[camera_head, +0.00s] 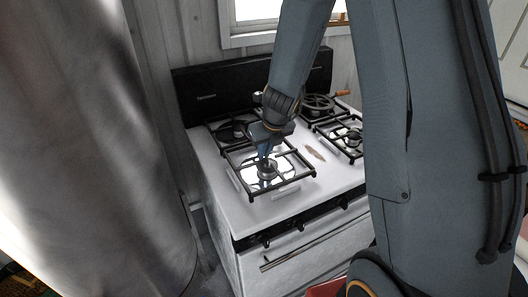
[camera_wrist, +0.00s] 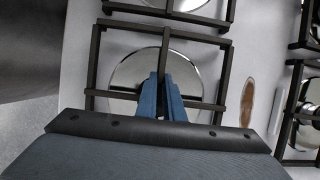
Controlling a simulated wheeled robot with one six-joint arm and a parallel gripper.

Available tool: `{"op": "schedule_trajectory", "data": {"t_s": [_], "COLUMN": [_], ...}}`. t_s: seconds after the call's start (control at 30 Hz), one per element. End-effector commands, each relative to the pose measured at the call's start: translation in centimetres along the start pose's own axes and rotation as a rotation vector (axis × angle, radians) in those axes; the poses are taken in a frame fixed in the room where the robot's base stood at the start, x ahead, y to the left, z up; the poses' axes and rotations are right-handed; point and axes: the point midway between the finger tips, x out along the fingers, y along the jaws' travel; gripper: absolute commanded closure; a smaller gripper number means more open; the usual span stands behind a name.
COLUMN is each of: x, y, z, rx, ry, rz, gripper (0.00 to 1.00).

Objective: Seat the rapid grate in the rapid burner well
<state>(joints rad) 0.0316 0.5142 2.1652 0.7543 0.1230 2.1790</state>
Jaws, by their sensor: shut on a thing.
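The dark square grate (camera_head: 293,184) is over the front-left burner of the white stove. My gripper (camera_head: 265,157) comes down from above and is shut on a bar near the grate's middle. In the wrist view, the fingers (camera_wrist: 164,88) close on the central bar, and the grate frame (camera_wrist: 94,65) surrounds a shiny round burner bowl (camera_wrist: 130,72). The burner bowl (camera_head: 252,173) also shows under the grate in the head view. I cannot tell whether the grate touches the stovetop or hangs slightly above it. My fingers and palm hide the grate's near side in the wrist view.
Other grates sit at the back left (camera_head: 228,131) and front right (camera_head: 347,139). A dark round pan or wheel-like piece (camera_head: 318,102) is at the back right. A brown spoon-shaped piece (camera_head: 315,153) lies between the front burners. A large metal cylinder (camera_head: 90,150) stands left.

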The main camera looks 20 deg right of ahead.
Motion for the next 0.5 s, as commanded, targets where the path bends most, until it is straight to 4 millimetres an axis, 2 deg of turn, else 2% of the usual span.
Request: {"op": "schedule_trajectory", "data": {"t_s": [0.5], "x": [-1.12], "y": [-0.03], "z": [0.52], "rx": [0.000], "ry": [-0.002], "rz": [-0.001], "gripper": [1.00]}}
